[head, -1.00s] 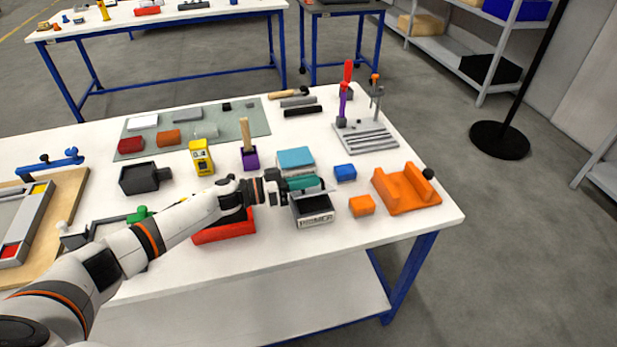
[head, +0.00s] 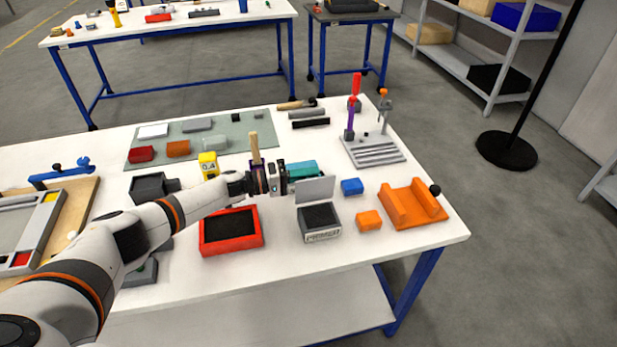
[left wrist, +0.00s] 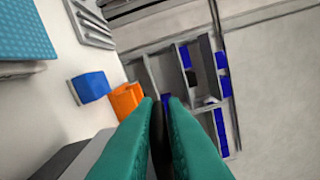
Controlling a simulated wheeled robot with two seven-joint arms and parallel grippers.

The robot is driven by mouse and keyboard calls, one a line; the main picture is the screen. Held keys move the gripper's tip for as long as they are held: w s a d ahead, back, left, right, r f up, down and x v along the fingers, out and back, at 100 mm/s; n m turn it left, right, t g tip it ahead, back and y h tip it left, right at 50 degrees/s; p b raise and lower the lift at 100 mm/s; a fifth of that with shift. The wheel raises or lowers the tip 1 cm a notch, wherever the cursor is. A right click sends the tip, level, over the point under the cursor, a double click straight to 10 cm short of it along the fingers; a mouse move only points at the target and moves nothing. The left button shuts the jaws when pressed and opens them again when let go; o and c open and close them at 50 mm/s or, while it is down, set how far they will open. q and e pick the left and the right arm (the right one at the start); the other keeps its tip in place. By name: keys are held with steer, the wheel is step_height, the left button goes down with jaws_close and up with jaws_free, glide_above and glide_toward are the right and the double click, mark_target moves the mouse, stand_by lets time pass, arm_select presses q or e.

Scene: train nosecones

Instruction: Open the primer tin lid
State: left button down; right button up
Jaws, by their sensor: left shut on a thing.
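The primer tin (head: 321,236) is a dark open box with a pale label marked PRIMER, standing near the table's front edge. Its grey lid (head: 316,190) stands raised, roughly upright, at the tin's back edge, and the dark inside shows. My left gripper (head: 306,170) is at the upper part of the lid, reaching in from the left. Its teal fingers (left wrist: 160,102) are close together in the left wrist view with a narrow dark gap. The exact contact with the lid is hidden. My right gripper is not in view.
A red tray (head: 231,245) lies left of the tin. A blue block (head: 352,187), an orange block (head: 369,221) and an orange cradle (head: 413,205) stand to its right. A purple holder with a wooden handle (head: 254,148) is behind my left wrist.

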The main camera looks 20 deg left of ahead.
arm_select(q)
steer(key=shift+w+a+f, duration=0.2)
steer(key=shift+w+a, duration=0.15)
steer(key=shift+w, duration=0.1)
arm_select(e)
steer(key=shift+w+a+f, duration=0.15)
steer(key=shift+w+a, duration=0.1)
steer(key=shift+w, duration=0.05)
arm_select(q)
steer(key=shift+f, duration=0.1)
steer(key=c, duration=1.5)
jaws_free()
steer(key=shift+w+a, duration=0.1)
steer(key=shift+w, duration=0.05)
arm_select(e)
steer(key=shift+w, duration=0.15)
arm_select(q)
step_height(320, 180, up, 10)
steer(key=shift+f, duration=0.1)
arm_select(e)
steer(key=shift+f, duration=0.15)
